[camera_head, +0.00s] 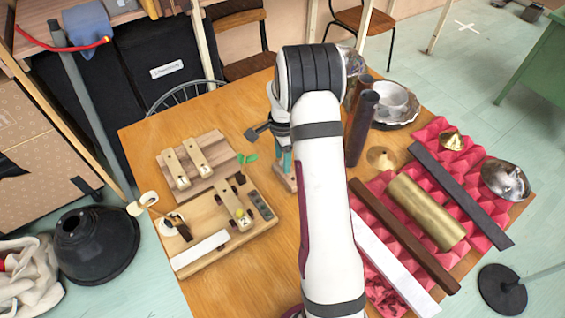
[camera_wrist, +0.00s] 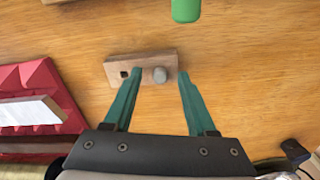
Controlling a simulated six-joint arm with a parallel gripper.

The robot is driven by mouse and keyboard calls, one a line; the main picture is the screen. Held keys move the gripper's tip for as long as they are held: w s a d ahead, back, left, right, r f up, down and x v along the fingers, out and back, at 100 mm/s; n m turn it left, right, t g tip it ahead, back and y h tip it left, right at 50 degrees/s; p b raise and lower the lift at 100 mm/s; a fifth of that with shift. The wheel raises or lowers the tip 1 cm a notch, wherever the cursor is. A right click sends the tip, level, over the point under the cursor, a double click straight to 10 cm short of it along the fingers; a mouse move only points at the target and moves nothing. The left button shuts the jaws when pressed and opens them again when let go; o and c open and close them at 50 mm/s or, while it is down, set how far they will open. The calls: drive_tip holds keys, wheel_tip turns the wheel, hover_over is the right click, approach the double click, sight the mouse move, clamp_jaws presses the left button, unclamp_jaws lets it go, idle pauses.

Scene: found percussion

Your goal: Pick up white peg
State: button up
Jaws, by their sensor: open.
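A pale grey-white round peg (camera_wrist: 160,75) stands in the right part of a small wooden block (camera_wrist: 115,62), which has a dark square hole at its left. My gripper (camera_wrist: 160,72) is open, with its two teal fingers reaching to either side of the peg in the wrist view. I cannot tell whether either finger touches it. In the head view my gripper (camera_head: 286,160) points down over the table beside my arm, above the small block (camera_head: 282,181). The peg is not clear there.
A green peg-like piece (camera_wrist: 186,10) is beyond the block. Left of my arm is a wooden board with keys and pegs (camera_head: 245,228). Dark upright tubes (camera_head: 360,130) stand close to the right. Pink foam (camera_head: 383,190) bears bars and a brass tube (camera_head: 426,212).

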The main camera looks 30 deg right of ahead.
clamp_jaws()
drive_tip(key=shift+r, duration=0.1)
idle(0.4)
drive_tip(key=shift+r, duration=0.35)
wheel_tip(320, 180, up, 3)
drive_tip(key=shift+f, duration=0.1)
drive_tip(key=s+d+r, duration=0.6)
drive_tip(key=s+r, duration=0.1)
drive_tip(key=s, duration=0.2)
drive_tip(key=w+a+n, duration=0.4)
drive_tip(key=a, duration=0.8)
drive_tip(key=w+a+r+n, duration=0.1)
drive_tip(key=w+a+n, duration=0.4)
drive_tip(key=a, duration=0.6)
drive_tip(key=shift+a+r, duration=0.2)
drive_tip(key=shift+a, duration=0.15)
